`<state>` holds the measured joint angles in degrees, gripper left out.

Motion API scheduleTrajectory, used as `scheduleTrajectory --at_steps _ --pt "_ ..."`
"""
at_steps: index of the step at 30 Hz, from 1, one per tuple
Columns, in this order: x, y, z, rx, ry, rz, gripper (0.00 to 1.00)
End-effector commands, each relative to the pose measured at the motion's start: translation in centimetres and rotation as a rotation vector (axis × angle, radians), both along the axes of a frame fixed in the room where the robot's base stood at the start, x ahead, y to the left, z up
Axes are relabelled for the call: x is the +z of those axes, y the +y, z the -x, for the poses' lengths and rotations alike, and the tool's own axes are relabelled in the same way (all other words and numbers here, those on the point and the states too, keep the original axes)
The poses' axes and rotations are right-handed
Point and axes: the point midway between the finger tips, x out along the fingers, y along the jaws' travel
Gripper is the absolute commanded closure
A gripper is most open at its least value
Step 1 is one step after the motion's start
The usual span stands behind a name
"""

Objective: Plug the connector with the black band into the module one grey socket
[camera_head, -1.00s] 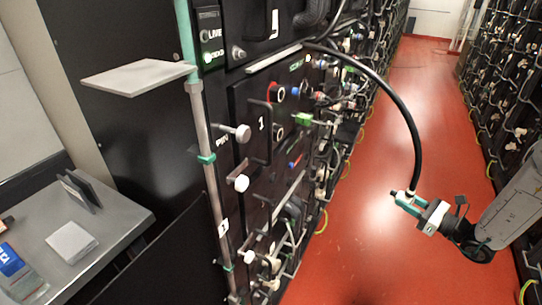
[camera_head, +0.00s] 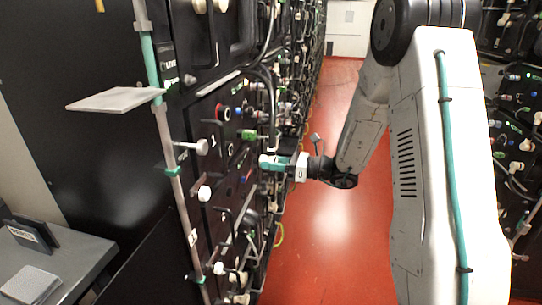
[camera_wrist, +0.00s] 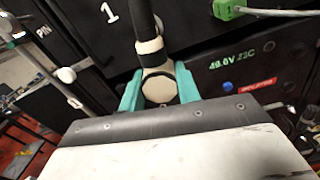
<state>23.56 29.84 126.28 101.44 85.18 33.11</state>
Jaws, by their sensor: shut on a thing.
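My gripper (camera_head: 272,162) has teal fingers and stands just right of the module one front panel (camera_head: 213,165). In the wrist view my gripper (camera_wrist: 158,90) is shut on a beige connector (camera_wrist: 150,46), with a finger on each side. A black cable (camera_wrist: 145,18) runs up from it, and a dark ring shows around its body. In the head view the connector is mostly hidden by the fingers. A grey-rimmed socket (camera_head: 230,149) shows on the panel beside the handle, below a red-ringed socket (camera_head: 223,112). The gripper is apart from both sockets.
A green plug (camera_head: 250,136) sits close above the gripper; it also shows in the wrist view (camera_wrist: 228,9). White knobs (camera_head: 202,147) and a post with a small shelf (camera_head: 115,99) stand left. The red aisle floor (camera_head: 320,235) is clear.

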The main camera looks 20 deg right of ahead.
Motion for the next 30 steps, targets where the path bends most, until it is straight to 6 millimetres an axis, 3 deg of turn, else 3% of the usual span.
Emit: scheduleTrajectory --at_steps 3,7,19,30 --pt "2.4 0.0 0.8 -0.002 0.019 -0.012 0.95" --pt "3.3 0.0 1.2 -0.002 0.033 -0.020 0.95" --pt "3.3 0.1 1.2 0.000 0.034 -0.021 0.95" --pt "3.3 2.7 -0.6 0.002 0.034 -0.021 0.95"
